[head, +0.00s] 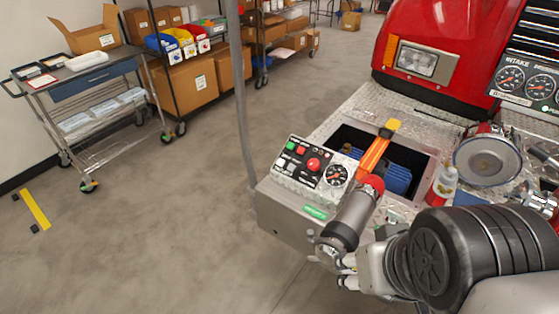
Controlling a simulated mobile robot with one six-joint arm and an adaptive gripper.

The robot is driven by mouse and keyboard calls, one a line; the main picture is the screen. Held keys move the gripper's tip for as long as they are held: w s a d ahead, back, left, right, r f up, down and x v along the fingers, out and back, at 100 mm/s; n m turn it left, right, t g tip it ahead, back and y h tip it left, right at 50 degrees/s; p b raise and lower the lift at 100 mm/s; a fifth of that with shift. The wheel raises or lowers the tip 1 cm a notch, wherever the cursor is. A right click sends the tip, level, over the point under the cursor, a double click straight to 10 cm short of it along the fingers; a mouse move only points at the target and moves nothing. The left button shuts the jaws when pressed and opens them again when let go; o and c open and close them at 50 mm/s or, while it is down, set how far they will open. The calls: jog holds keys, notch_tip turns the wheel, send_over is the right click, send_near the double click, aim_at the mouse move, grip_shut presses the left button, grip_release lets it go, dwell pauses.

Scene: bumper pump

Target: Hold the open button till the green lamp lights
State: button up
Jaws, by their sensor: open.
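The sloped control panel (296,180) is on the left end of the bumper. The lettering is too small to read, so I cannot tell which is the open button or the lamp, nor whether any lamp is lit. My gripper (342,271) shows only partly, as small silver parts below and right of the panel, in front of the bumper. It is open, apart from the buttons, and holds nothing that I can see.
Right of the panel is an open well with blue hose (397,179) and an orange piece (376,153) across it. A bottle (444,184) is further right.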

grip_shut()
dwell(0.4)
dwell(1.2)
